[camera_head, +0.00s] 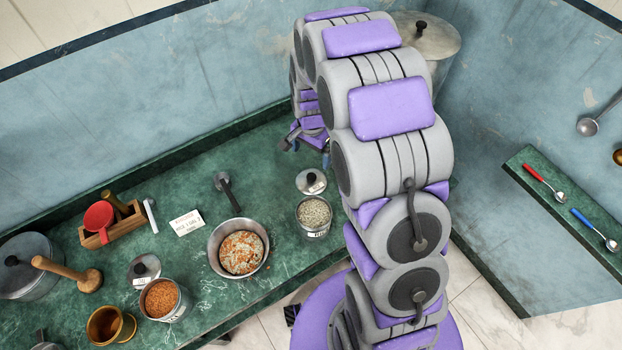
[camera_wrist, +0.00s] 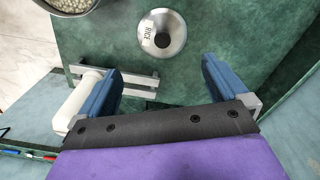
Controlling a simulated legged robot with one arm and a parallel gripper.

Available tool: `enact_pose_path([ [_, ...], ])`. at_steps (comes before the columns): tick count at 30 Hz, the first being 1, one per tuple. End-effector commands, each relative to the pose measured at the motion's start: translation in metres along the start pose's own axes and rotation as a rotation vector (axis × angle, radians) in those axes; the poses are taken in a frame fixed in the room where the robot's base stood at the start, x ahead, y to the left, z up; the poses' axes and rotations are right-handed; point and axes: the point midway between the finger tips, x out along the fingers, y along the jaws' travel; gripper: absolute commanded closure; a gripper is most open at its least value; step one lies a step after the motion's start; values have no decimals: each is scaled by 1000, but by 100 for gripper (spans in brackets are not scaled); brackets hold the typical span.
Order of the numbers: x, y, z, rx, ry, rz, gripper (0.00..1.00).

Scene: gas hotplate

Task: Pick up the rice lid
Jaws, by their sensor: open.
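The rice lid (camera_head: 311,187) is a round steel lid with a dark knob. It lies on the green counter just behind the rice pot (camera_head: 314,213). In the wrist view the lid (camera_wrist: 170,47) shows a "RICE" label and sits beyond my fingertips, roughly centred between them. My gripper (camera_wrist: 161,72) has its two blue fingers spread apart with nothing between them. In the head view my gripper (camera_head: 311,152) is above the counter behind the lid, partly hidden by my arm.
A pan with food (camera_head: 241,254) stands left of the rice pot. A second pot (camera_head: 162,299) with orange-brown contents, its lid (camera_head: 144,267), a brass mortar (camera_head: 108,326) and a wooden box (camera_head: 112,227) are further left. A large lidded pot (camera_head: 440,42) stands behind my arm.

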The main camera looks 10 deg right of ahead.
Motion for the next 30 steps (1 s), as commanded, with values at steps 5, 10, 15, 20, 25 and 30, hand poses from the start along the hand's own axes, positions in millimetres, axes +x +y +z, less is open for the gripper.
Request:
enact_pose_path([
  [5, 40, 1, 1, -1, -4, 4, 0],
  [10, 71, 0, 0, 0, -1, 0, 0],
  [15, 87, 0, 0, -1, -1, 1, 0],
  [20, 97, -1, -2, -2, 0, 0, 0],
  [25, 122, -4, -7, -2, -1, 1, 0],
  [30, 138, -3, -6, -2, -1, 1, 0],
])
